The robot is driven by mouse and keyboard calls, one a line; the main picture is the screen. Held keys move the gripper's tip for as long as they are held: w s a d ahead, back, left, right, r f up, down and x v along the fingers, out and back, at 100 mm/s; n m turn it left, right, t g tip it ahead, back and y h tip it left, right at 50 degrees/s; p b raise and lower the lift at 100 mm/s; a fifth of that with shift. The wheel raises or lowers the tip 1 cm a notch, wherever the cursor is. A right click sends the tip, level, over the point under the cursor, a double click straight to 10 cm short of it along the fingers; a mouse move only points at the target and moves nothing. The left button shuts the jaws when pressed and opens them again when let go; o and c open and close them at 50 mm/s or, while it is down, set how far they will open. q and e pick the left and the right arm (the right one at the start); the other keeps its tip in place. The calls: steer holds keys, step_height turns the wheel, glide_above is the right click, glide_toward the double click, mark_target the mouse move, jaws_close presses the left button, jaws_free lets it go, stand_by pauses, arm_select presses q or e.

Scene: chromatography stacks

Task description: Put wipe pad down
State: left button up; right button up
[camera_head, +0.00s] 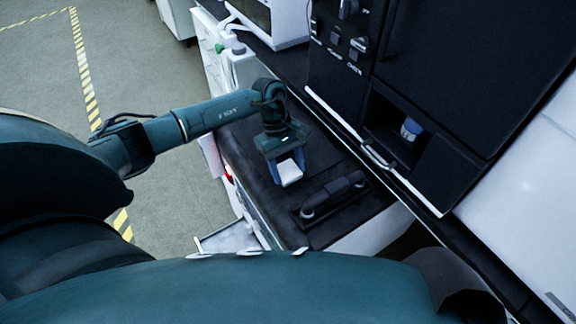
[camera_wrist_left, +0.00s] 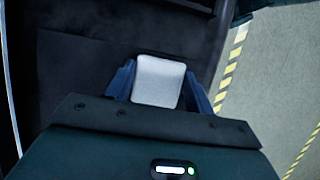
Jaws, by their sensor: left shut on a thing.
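The wipe pad is a small white block (camera_head: 289,172). My left gripper (camera_head: 287,167) is shut on it above the black bench top (camera_head: 240,150). In the left wrist view the pad (camera_wrist_left: 158,80) sits between the two blue fingers of my left gripper (camera_wrist_left: 158,88). I cannot tell whether the pad touches the bench. My right gripper is not in view.
A black handled tool (camera_head: 333,196) lies on the bench to the right of the gripper. A tall black instrument (camera_head: 350,60) with a blue-capped vial (camera_head: 411,129) stands behind. An open drawer (camera_head: 232,238) juts out at the front. Bare bench lies left of the gripper.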

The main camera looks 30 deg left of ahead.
arm_select(q)
steer(key=shift+f, duration=0.25)
steer(key=o, duration=1)
steer(key=shift+r, duration=0.1)
steer(key=b+v, duration=0.1)
steer(key=v, duration=1.1)
steer(key=shift+r, duration=0.2)
